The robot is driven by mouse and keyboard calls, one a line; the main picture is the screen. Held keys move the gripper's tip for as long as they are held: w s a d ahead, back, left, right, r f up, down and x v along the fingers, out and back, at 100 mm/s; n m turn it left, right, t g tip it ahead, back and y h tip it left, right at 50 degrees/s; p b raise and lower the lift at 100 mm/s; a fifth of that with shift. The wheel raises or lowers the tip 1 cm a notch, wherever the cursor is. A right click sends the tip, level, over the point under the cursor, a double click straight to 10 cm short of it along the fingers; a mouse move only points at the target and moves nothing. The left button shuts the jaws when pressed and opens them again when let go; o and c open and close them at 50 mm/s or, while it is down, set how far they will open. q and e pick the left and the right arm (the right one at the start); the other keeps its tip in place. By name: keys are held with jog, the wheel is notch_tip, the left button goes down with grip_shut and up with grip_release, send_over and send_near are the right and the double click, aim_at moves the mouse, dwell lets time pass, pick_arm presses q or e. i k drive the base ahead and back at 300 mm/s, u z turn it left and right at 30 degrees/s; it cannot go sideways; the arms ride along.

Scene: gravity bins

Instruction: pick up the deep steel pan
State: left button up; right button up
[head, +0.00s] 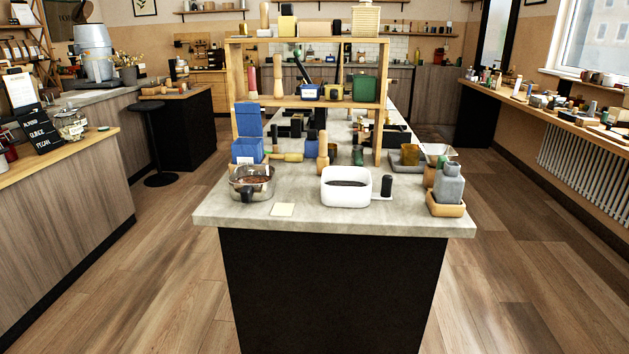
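A round steel pan (238,190) with a dark handle sits upright near the left front of the island counter (300,221). It looks like the deep steel pan and has something brown inside. Its dark handle (246,195) points toward me at the front. Neither of my grippers shows in the head view.
A white rectangular tub (345,197) with dark contents stands right of the pan, and a pale note (282,210) lies between them. Blue bins (247,150) stand close behind the pan. A wooden shelf (307,103) rises behind. The floor (165,290) in front is clear.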

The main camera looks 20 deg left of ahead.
aim_at(252, 182)
jog(key=z, duration=0.3)
jog(key=i, duration=0.9)
jog(key=u, duration=0.3)
